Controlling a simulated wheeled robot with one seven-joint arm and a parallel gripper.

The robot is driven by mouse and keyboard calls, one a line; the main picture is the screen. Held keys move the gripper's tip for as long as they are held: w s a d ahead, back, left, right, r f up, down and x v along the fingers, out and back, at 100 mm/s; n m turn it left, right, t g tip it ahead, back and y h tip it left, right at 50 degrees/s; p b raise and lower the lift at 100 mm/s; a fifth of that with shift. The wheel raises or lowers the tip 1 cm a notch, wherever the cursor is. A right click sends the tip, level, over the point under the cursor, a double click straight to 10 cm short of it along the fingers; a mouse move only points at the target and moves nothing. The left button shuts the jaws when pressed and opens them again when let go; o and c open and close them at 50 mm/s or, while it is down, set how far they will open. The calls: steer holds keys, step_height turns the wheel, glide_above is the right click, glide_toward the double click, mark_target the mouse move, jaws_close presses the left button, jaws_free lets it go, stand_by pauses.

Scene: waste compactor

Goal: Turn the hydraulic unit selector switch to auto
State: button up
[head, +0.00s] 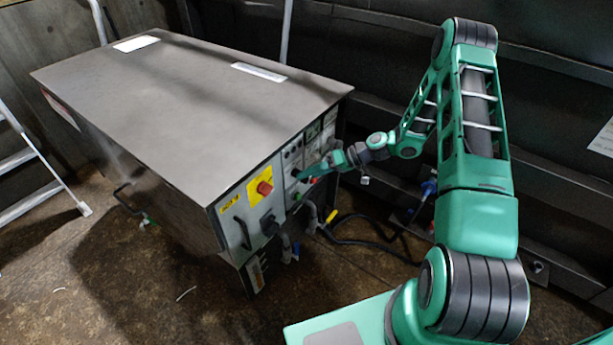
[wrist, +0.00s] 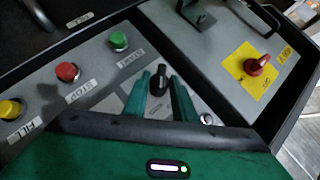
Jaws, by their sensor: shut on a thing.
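The hydraulic unit (head: 190,85) is a grey box with a sloped control panel on its front. In the wrist view the selector switch (wrist: 159,76) is a small black knob on a light plate, between my two green fingers. My gripper (wrist: 160,84) is shut on this knob. The knob's pointer direction is hard to read, and the lower part of its plate is hidden by my fingers and hand. In the head view my gripper (head: 312,170) is at the panel's right part, and the knob itself cannot be made out there.
In the wrist view a green button (wrist: 118,40), a red button (wrist: 67,72) and a yellow button (wrist: 10,108) lie left of the selector. A red rotary switch (wrist: 257,64) on a yellow plate is at the right. Cables (head: 365,222) hang below the panel. A ladder (head: 22,158) stands at the left.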

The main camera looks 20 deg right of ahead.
steer(key=shift+d, duration=0.1)
steer(key=o, duration=0.7)
steer(key=v, duration=1)
steer(key=shift+s+d+r, duration=0.1)
steer(key=shift+d+r, duration=0.05)
steer(key=shift+d, duration=0.15)
steer(key=shift+r, duration=0.1)
